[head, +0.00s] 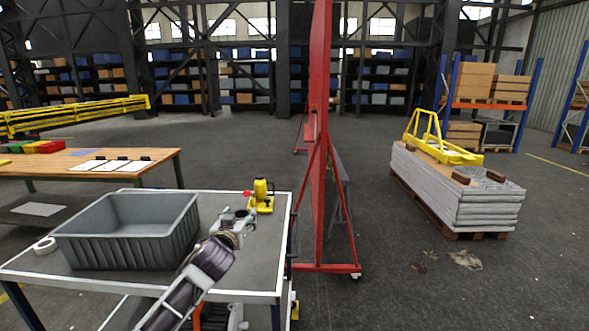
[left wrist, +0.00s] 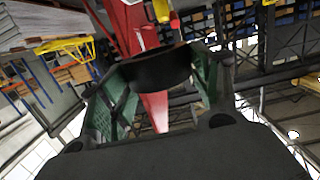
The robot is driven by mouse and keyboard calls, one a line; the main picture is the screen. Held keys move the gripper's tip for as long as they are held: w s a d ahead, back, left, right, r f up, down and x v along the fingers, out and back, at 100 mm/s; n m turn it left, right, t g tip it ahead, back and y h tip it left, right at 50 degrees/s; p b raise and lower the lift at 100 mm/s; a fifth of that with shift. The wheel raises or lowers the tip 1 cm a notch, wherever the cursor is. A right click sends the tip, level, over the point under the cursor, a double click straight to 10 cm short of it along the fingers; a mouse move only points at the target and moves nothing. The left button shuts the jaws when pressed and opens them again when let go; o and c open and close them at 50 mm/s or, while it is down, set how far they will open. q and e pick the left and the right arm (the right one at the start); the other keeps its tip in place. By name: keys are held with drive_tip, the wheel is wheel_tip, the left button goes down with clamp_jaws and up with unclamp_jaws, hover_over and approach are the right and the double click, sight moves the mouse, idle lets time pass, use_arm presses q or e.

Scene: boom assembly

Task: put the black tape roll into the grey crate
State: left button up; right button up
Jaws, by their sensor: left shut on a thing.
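The grey crate (head: 170,245) stands open on the left part of the cart top, and I see no object inside it. My left gripper (head: 240,220) is to the right of the crate, over the right part of the cart top. In the left wrist view its green-padded fingers (left wrist: 160,90) are shut on the black tape roll (left wrist: 155,70), which spans between the fingertips. In the head view the roll is too small and covered by the gripper to make out clearly. My right gripper is not in view.
A white tape roll (head: 45,245) lies left of the crate. A yellow tool (head: 261,197) stands at the cart's back right corner. A red upright frame (head: 318,150) stands just right of the cart. A wooden workbench (head: 90,163) is behind left.

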use_arm(q)
drive_tip(key=shift+s+r+m+h, duration=0.6)
drive_tip(key=shift+s+r+h, duration=0.1)
drive_tip(key=shift+s+r, duration=2)
drive_tip(key=s+a+f, duration=0.1)
drive_tip(key=s+f, duration=0.4)
drive_tip(key=f, duration=0.5)
drive_tip(key=s+a+f+n+y, duration=0.1)
drive_tip(key=s+a+f, duration=0.1)
drive_tip(key=s+f, duration=0.4)
drive_tip(key=s+a+f+y, duration=0.1)
drive_tip(key=s+f, duration=0.5)
drive_tip(key=f, duration=0.8)
drive_tip(key=shift+a+f+n, duration=0.15)
drive_tip(key=shift+a+n, duration=0.15)
drive_tip(key=shift+a, duration=0.1)
drive_tip(key=shift+s+f, duration=0.25)
drive_tip(key=shift+f, duration=0.85)
